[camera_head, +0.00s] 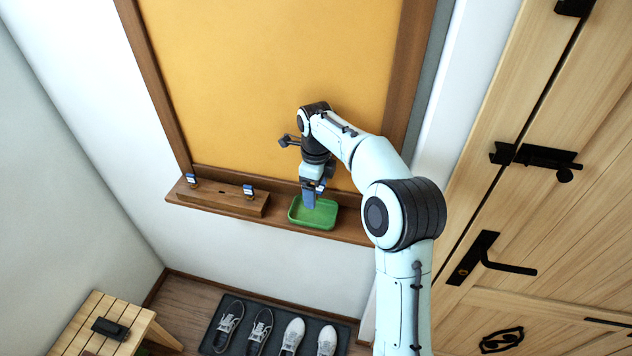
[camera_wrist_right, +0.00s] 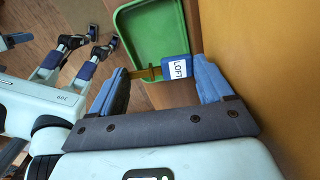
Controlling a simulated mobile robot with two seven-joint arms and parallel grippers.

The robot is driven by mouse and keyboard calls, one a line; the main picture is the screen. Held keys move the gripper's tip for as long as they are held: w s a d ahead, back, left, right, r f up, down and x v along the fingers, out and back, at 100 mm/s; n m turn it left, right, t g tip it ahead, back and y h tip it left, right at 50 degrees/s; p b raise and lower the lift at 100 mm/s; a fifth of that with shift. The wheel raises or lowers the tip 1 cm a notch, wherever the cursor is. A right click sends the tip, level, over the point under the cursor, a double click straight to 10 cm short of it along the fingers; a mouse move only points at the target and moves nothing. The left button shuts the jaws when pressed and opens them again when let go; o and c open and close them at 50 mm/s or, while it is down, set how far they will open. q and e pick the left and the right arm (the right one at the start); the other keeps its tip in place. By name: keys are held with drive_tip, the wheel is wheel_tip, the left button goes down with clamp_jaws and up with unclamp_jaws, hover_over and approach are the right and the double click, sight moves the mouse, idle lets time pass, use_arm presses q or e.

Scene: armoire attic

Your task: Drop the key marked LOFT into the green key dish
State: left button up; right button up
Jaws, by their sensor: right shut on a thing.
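My right gripper (camera_wrist_right: 160,80) is shut on the LOFT key (camera_wrist_right: 145,73). The key's brass part reaches toward one finger, and its blue tag (camera_wrist_right: 178,68) with a white LOFT label lies by the other. The green key dish (camera_wrist_right: 148,30) shows beyond the key in the wrist view. In the head view the dish (camera_head: 314,221) sits on the wooden ledge, and my right gripper (camera_head: 311,196) points down over its rear part. The dish's visible floor is empty; its rear is partly hidden by the gripper. My left gripper cannot be made out.
A wooden holder (camera_head: 222,198) stands on the ledge (camera_head: 345,234) left of the dish, with two blue-tagged keys (camera_head: 191,179) (camera_head: 249,190). An orange board (camera_head: 260,80) rises behind the ledge. A wooden door (camera_head: 540,220) is at right. Shoes (camera_head: 262,327) and a stool (camera_head: 95,325) are below.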

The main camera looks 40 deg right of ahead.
drive_tip(key=o, duration=1)
drive_tip(key=shift+s, duration=0.1)
drive_tip(key=shift+r, duration=0.1)
wheel_tip(320, 180, up, 13)
drive_tip(key=shift+r, duration=0.15)
drive_tip(key=shift+a, duration=0.1)
idle(0.4)
